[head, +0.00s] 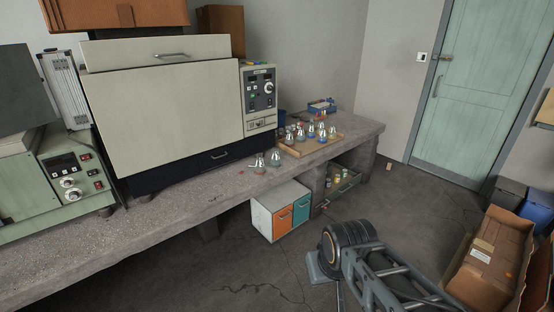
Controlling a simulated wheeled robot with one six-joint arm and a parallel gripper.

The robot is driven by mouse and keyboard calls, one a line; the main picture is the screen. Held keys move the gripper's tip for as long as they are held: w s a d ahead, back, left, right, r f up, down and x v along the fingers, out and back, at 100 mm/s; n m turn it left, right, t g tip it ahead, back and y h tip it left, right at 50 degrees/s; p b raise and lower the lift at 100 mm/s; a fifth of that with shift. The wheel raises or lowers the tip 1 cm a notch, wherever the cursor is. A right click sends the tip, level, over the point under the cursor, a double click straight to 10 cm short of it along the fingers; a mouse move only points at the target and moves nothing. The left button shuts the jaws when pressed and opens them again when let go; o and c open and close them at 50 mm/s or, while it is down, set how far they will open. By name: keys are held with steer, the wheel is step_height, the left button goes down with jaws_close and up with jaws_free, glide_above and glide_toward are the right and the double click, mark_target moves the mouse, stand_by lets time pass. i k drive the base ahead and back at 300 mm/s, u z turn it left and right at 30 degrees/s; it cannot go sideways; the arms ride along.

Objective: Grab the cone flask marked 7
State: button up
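Several small conical flasks with metallic-looking upper parts stand on the concrete bench (190,192). Two flasks, one on the left (256,164) and one on the right (276,159), stand near the front edge before the large beige oven. The others, such as one flask with a blue base (311,133), stand grouped on a wooden tray (297,151) farther right. Any numbers are too small to read, so I cannot tell which flask is marked 7. My arm shows at the lower right, well in front of the bench and apart from the flasks. My gripper itself is not visible.
The beige oven (160,110) fills the bench behind the flasks. A control box (68,185) stands at left. A white cabinet with orange and teal fronts (281,212) is below the bench edge. Cardboard boxes (492,255) stand at right. Open floor (420,205) lies between.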

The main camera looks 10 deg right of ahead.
mark_target(275, 162)
steer(key=z, duration=0.2)
steer(key=i, duration=1.15)
steer(key=u, duration=0.4)
steer(key=i, duration=1.3)
steer(key=u, duration=0.45)
